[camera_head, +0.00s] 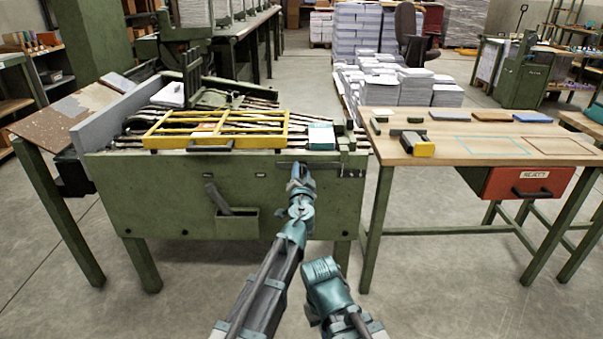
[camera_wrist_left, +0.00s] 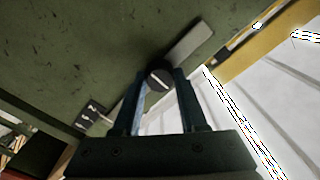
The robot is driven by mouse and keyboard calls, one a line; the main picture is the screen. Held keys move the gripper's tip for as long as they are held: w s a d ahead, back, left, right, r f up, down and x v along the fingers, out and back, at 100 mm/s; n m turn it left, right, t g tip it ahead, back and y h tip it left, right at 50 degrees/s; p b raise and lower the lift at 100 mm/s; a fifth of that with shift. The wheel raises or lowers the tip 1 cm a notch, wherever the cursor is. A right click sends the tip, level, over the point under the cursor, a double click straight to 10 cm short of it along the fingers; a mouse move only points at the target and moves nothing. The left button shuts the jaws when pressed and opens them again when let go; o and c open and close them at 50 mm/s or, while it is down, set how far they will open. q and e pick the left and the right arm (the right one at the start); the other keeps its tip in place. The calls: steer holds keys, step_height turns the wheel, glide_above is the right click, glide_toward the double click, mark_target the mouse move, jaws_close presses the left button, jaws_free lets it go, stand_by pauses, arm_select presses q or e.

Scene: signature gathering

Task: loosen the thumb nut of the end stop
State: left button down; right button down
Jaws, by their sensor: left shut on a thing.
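My left gripper (camera_head: 295,167) is at the front face of the green gathering machine, beside its top edge. In the left wrist view its two fingers (camera_wrist_left: 160,92) stand on either side of the thumb nut (camera_wrist_left: 160,76), a dark round knob with a pale line across it, and are shut on it. A grey metal bar (camera_wrist_left: 192,42) of the end stop runs slantwise behind the nut along the green panel. In the head view the gripper hides the nut. A teal part of my right arm shows low in the middle; its gripper is not in view.
The green machine (camera_head: 140,200) carries a yellow frame (camera_head: 240,117) and a teal-and-white box (camera_head: 321,136) on top. A small green holder (camera_head: 238,224) sticks out of its front. To the right stands a wooden table (camera_head: 470,146) with a red drawer (camera_head: 520,183). The floor in front is clear.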

stand_by(0.4)
arm_select(q)
steer(key=shift+c, duration=2.2)
jaws_free()
steer(key=shift+s, duration=0.1)
